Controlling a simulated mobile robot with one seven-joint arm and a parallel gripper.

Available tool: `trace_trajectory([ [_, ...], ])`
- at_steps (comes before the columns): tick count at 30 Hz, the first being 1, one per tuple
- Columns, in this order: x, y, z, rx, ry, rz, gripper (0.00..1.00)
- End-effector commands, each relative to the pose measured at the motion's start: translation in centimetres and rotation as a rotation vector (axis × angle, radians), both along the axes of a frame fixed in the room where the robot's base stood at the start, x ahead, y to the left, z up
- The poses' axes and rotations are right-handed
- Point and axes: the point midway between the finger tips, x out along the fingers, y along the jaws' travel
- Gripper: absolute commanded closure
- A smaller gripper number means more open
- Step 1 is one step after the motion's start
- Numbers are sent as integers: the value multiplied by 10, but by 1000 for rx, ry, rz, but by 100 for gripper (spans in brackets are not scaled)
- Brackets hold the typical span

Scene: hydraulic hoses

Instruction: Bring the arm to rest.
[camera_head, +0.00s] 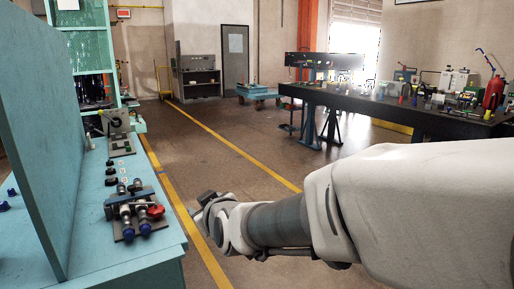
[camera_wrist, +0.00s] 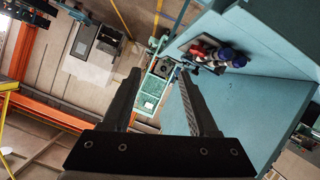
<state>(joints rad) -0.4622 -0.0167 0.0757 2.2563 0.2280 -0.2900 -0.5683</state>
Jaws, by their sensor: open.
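My arm reaches in from the right of the head view, over the floor, and points left toward the teal bench (camera_head: 165,240). My gripper (camera_head: 203,203) is at its far end, to the right of the bench's edge and apart from it. In the wrist view my gripper (camera_wrist: 158,75) shows two dark fingers spread apart with nothing between them. The hose fitting block (camera_head: 135,208), with a red knob and blue caps, sits on the bench. The block (camera_wrist: 212,54) also shows in the wrist view, beyond the fingers.
A teal upright panel (camera_head: 40,130) stands along the bench. A long dark table (camera_head: 400,108) with several tools and a red bottle (camera_head: 493,92) stands at the back right. A teal cart (camera_head: 257,91) is far back. Open floor with yellow lines (camera_head: 235,148) lies between.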

Motion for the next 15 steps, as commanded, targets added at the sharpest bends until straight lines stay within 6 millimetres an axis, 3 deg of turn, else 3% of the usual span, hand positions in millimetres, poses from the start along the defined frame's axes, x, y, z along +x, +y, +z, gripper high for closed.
trace_trajectory([
  [1,-7,-25,6,7,45,-36,40],
  [8,-62,-121,3,35,299,-218,40],
  [15,-146,-205,-12,75,545,-461,40],
])
